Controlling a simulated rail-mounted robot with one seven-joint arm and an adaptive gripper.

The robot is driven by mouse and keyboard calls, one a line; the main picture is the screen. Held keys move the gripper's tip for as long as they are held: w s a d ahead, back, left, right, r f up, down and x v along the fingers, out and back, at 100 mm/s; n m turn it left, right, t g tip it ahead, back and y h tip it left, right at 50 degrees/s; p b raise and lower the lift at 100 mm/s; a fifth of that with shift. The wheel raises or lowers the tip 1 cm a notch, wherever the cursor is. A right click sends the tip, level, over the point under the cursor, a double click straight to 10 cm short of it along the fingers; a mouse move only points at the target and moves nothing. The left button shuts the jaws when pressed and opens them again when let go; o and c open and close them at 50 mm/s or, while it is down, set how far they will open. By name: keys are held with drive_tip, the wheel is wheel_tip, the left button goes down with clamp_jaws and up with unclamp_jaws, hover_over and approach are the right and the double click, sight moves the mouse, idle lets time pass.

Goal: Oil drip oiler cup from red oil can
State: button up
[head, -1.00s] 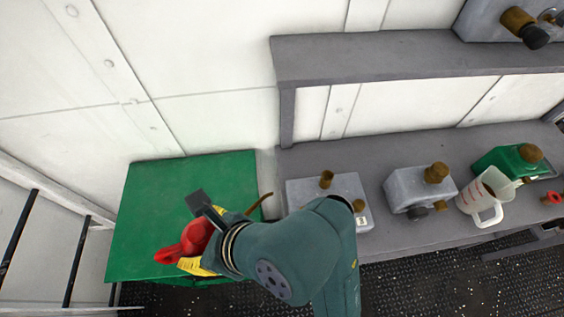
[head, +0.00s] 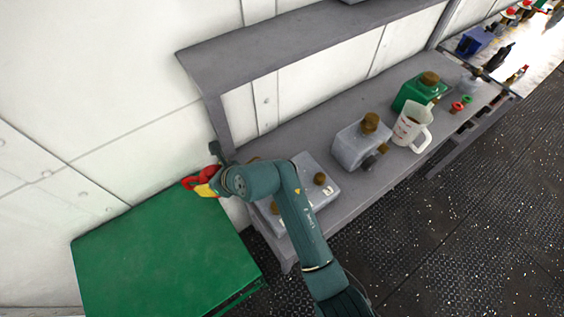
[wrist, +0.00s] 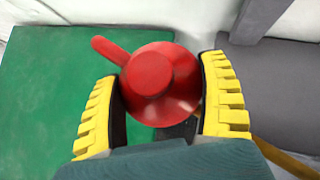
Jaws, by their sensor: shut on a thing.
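My gripper (wrist: 162,108) is shut on the red oil can (wrist: 152,82), with yellow fingers on both sides of its round body. The can's handle points to the upper left, and part of a thin brass spout (wrist: 285,158) shows at the lower right. In the head view, the red oil can (head: 203,176) is near the back edge of the green surface, beside the bench's left end. Brass cups (head: 320,178) sit on the flat grey box (head: 325,193) at the bench's left end. My arm hides part of this box. I cannot tell which cup is the drip oiler.
A grey shelf (head: 290,45) overhangs the back. The green surface (head: 160,255) looks clear.

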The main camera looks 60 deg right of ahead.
sight(215, 172)
drive_tip(key=shift+r, duration=0.15)
drive_tip(key=shift+s+d+r+m+t+y, duration=0.15)
drive_tip(key=shift+s+r+t+y, duration=0.1)
drive_tip(key=shift+r+t, duration=0.15)
drive_tip(key=shift+s+d+r+m+t+y, duration=0.1)
drive_tip(key=shift+r+t+y, duration=0.15)
drive_tip(key=shift+r, duration=0.3)
drive_tip(key=shift+s+d+r+m+t+y, duration=0.1)
drive_tip(key=shift+s+r+m+t+y, duration=0.1)
drive_tip(key=shift+r+t, duration=0.2)
drive_tip(key=shift+s+d+r+m+t+y, duration=0.25)
drive_tip(key=shift+s+d+r+t, duration=0.2)
drive_tip(key=shift+r, duration=0.3)
drive_tip(key=shift+s+d+r+m+t+y, duration=0.2)
drive_tip(key=shift+s+d+r+t+y, duration=0.1)
drive_tip(key=shift+r+t, duration=0.4)
drive_tip(key=shift+s+d+r+m+t+y, duration=0.25)
drive_tip(key=shift+s+d+r+t, duration=0.15)
drive_tip(key=shift+r, duration=0.4)
idle(4.2)
